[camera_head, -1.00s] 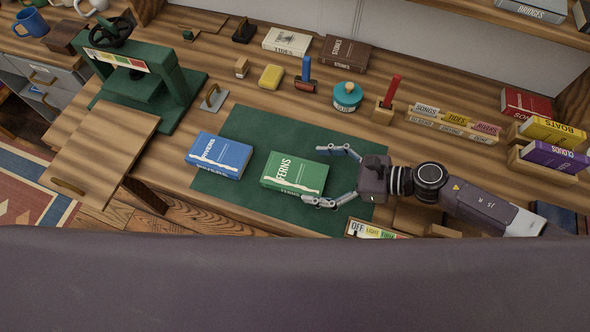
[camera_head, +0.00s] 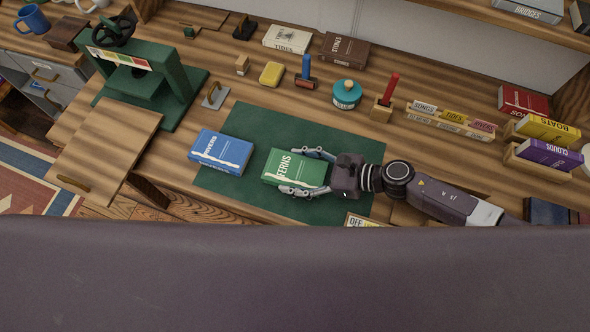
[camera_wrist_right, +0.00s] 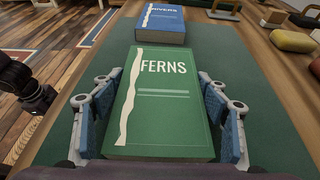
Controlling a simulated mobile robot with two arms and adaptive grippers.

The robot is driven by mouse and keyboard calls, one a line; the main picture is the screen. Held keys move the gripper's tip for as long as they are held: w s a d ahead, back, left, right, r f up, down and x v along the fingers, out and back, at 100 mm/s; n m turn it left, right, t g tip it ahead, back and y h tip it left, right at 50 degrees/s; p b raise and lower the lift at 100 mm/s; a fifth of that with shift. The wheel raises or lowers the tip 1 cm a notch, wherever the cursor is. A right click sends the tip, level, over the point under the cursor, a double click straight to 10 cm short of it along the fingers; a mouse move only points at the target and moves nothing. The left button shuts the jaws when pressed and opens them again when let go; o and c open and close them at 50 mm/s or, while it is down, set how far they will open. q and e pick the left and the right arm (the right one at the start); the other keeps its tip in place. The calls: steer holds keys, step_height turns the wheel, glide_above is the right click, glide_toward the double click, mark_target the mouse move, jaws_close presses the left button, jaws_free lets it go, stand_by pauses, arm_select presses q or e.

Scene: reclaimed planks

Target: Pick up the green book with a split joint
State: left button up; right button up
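The green book (camera_head: 297,170), titled FERNS, lies flat on the dark green mat (camera_head: 240,122). A jagged pale split runs along its spine side, clear in the right wrist view (camera_wrist_right: 165,115). My right gripper (camera_head: 306,171) is at the right end of this book, one finger along each long side. In the right wrist view its blue pads (camera_wrist_right: 160,133) flank the book with what look like narrow gaps, so it appears open. My left gripper is not seen in the head view.
A blue book (camera_head: 221,152) with a similar pale split lies left of the green one. A green press (camera_head: 170,95) stands at the left. A teal jar (camera_head: 346,94), yellow block (camera_head: 271,74) and red-handled tool (camera_head: 390,90) stand behind the mat.

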steer(key=c, duration=0.7)
